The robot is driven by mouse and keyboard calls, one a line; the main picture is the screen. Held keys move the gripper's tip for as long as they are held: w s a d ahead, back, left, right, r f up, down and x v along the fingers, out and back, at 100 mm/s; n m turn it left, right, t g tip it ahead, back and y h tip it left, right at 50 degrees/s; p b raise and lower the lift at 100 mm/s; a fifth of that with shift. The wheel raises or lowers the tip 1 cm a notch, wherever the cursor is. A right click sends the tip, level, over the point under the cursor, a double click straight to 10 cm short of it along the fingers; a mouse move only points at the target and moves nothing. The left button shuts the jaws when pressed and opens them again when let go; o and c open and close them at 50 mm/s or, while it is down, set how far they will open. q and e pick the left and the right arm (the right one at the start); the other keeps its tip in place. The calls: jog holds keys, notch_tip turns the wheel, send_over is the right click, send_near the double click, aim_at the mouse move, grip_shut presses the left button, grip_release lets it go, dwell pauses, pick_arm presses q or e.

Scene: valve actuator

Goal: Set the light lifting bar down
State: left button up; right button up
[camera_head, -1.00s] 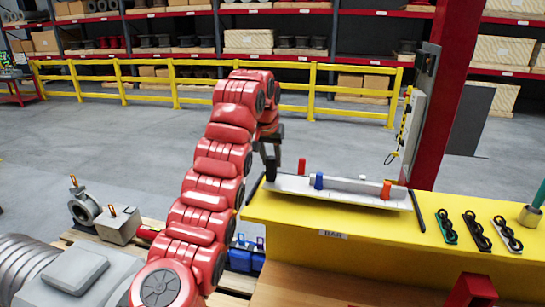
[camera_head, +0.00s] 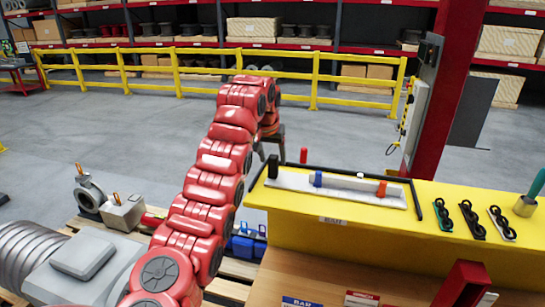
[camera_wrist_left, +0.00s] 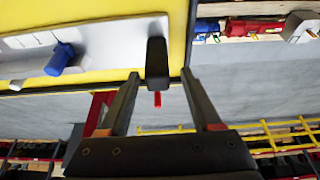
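The light lifting bar (camera_head: 345,194) is a pale grey flat piece with a blue part and an orange part on top. It lies on the yellow bench top, inside a black outline. A black upright handle (camera_head: 272,167) stands at its left end. My left gripper (camera_head: 271,151) is just above that handle. In the left wrist view, the gripper's fingers (camera_wrist_left: 160,76) are spread, with a gap on each side of the handle (camera_wrist_left: 157,60). The bar's pale surface (camera_wrist_left: 110,42) and blue part (camera_wrist_left: 60,58) show at the left there. My right gripper is not in view.
A red peg (camera_head: 303,155) stands behind the bar. Several dark hooks or shackles (camera_head: 471,219) lie to the right. A red post (camera_head: 440,110) rises behind the bench. A yellow railing (camera_head: 315,80) runs further back.

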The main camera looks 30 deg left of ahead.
pick_arm(q)
jog(key=shift+d, duration=0.1)
jog(key=shift+s+r+b, duration=0.15)
jog(key=shift+r+b, duration=0.2)
jog(key=shift+b, duration=0.1)
jog(key=b+v, duration=0.1)
jog(key=v, duration=0.3)
jog(key=p+v, duration=0.2)
jog(key=shift+s+r, duration=0.2)
jog(key=shift+r, duration=0.2)
